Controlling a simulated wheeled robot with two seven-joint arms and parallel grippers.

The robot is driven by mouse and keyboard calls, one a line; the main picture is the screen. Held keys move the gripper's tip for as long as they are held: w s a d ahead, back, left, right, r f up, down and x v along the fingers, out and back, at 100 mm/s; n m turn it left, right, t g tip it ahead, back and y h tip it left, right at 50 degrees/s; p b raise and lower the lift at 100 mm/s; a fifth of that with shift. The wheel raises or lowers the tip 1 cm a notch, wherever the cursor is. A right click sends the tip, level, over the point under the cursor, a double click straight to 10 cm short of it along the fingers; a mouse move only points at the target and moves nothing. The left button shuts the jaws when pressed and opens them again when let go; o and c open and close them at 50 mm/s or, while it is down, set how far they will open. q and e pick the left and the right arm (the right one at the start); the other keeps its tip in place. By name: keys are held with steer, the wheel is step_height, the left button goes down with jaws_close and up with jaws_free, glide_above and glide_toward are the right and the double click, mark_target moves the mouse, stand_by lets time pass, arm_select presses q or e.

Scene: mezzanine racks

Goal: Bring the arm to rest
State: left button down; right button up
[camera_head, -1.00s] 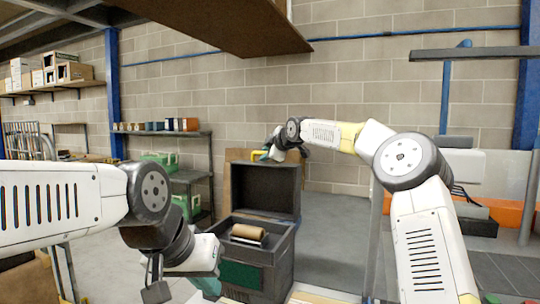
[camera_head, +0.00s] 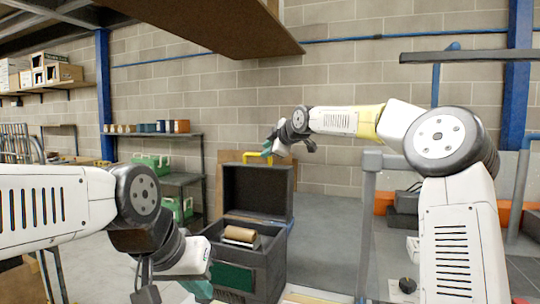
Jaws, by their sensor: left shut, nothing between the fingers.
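My left arm comes in from the left, bent down at the wrist. Its gripper (camera_head: 196,289) is low in the picture, shut and empty, in front of the open dark case; its fingers are partly cut off by the frame's bottom. My right arm rises from the lower right, bends at a large elbow joint and reaches left. Its gripper (camera_head: 270,149) is in the air in front of the back wall, above the case lid in the picture. Its fingers are small there, and I cannot tell whether they are open.
The open dark case (camera_head: 272,270), with a green front panel, holds a brown roll (camera_head: 241,234). Shelves (camera_head: 180,178) with green boxes stand behind left. A grey post (camera_head: 367,220) stands beside the right arm. A brown panel (camera_head: 215,22) hangs overhead. Grey floor (camera_head: 318,235) lies open right of the case.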

steer(key=s+d+f+m+g+h, duration=0.1)
steer(key=s+d+f+m, duration=0.5)
steer(key=s, duration=0.9)
steer(key=s+d+f+m+g+h, duration=0.2)
steer(key=s+d+f+m, duration=0.4)
steer(key=s, duration=0.9)
steer(key=s+d+f+m+g+h, duration=0.1)
steer(key=s+d+f+m, duration=0.5)
steer(key=s, duration=0.9)
steer(key=shift+s+d+f+m+g+h, duration=0.3)
steer(key=shift+d+f+g+h, duration=0.1)
steer(key=shift+d+f+h, duration=0.15)
